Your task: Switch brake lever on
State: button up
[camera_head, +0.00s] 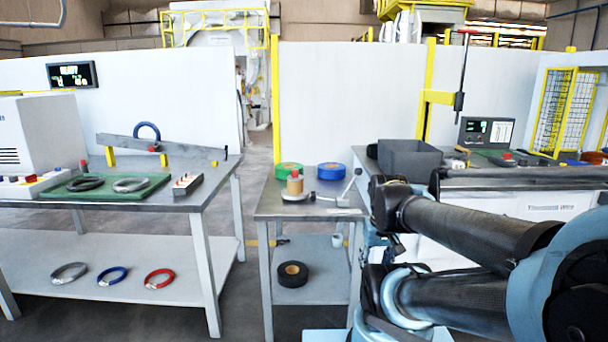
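A small metal lever with a round pale knob (357,171) slants up to the right from a rod on the middle table (262,208). It is the likeliest brake lever, but no label is readable. The lever stands close to the left of my folded arm. Beside it is a spool-like stand (295,188) with an orange-brown body and red top. My arm reaches in from the lower right, and its dark joints cover the right edge of the middle table. I cannot make out my gripper or its fingers.
Green (288,169) and blue (331,171) tape rolls lie behind the lever. A black roll (292,274) is on the shelf below. The left bench (150,202) holds coils on a green mat. The right bench has a grey bin (408,158) and a tall red-topped handle (464,70).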

aim_at(358, 171)
jog(key=k, duration=1.35)
jog(key=z, duration=0.3)
jog(key=i, duration=0.95)
jog(key=u, duration=0.3)
